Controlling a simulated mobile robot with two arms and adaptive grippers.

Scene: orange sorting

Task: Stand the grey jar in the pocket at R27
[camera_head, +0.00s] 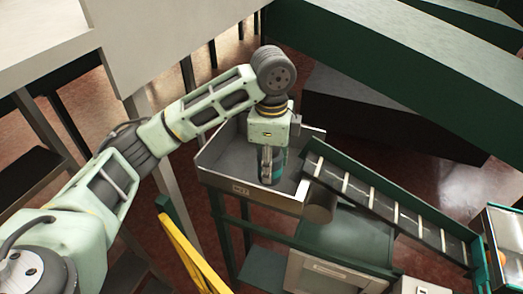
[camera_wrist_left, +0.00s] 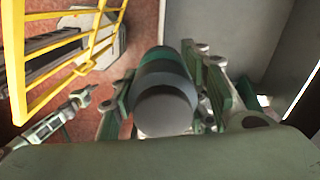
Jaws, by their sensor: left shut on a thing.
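The grey jar (camera_wrist_left: 165,105) shows in the left wrist view with its pale grey round end toward the camera, then a dark grey band and a green part beyond. My left gripper (camera_wrist_left: 165,100) is shut on it, one finger on each side. In the head view my left gripper (camera_head: 268,166) points down into a grey metal tray (camera_head: 220,160). The jar is mostly hidden there behind the fingers. I cannot tell whether its base touches the tray floor. A small label (camera_head: 241,190) is on the tray's front wall, too blurred to read surely. My right gripper is not in view.
A slatted conveyor (camera_head: 390,208) with green sides slopes down right from the tray's right edge. A yellow rail (camera_head: 185,245) stands at front left and also shows in the wrist view (camera_wrist_left: 65,55). A large green beam (camera_head: 400,75) crosses behind. The tray's left part looks empty.

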